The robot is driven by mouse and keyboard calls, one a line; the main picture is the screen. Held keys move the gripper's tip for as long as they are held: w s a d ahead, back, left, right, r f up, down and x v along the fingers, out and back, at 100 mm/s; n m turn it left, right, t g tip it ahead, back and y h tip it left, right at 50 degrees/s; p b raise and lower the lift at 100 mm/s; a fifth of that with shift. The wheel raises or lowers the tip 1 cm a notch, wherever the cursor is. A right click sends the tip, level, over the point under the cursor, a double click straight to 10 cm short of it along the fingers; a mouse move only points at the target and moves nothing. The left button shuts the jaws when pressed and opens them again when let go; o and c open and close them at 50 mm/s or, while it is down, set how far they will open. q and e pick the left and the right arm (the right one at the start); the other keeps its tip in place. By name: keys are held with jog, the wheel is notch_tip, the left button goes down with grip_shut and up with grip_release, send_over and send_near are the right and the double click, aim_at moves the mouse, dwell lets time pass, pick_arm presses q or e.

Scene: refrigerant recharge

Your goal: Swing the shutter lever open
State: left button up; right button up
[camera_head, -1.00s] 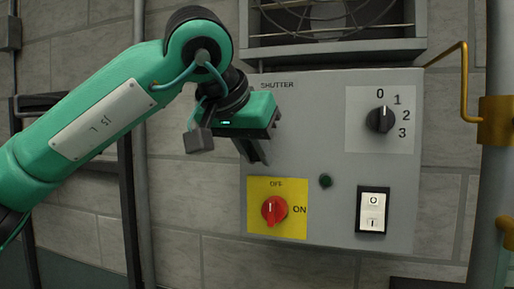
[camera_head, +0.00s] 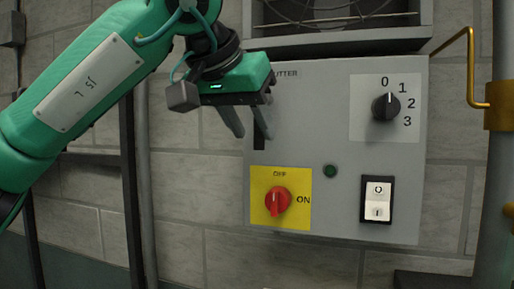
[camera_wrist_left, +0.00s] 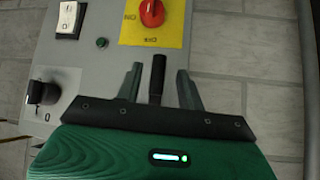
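The shutter lever (camera_wrist_left: 157,79) is a dark, slim handle that stands between my left gripper's two fingers in the left wrist view. A gap seems to show on each side of it. In the head view the lever (camera_head: 260,132) hangs roughly upright at the upper left of the grey panel (camera_head: 330,120), partly hidden by my gripper. My left gripper (camera_head: 248,128) is open at the panel's upper left edge and covers part of the SHUTTER label (camera_head: 287,73). Its open fingers (camera_wrist_left: 160,85) also show in the left wrist view. My right gripper is not in view.
The panel also carries a black rotary knob (camera_head: 385,107), a red switch (camera_head: 277,201) on a yellow plate, a green button (camera_head: 330,171) and a white rocker switch (camera_head: 377,202). A caged fan (camera_head: 335,14) is above. A yellow pipe (camera_head: 470,75) runs at right.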

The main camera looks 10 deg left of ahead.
pick_arm(q)
jog(key=b+v, duration=0.2)
jog(key=v, duration=0.7)
jog(key=shift+s+r, duration=0.3)
jog(key=shift+a, duration=0.1)
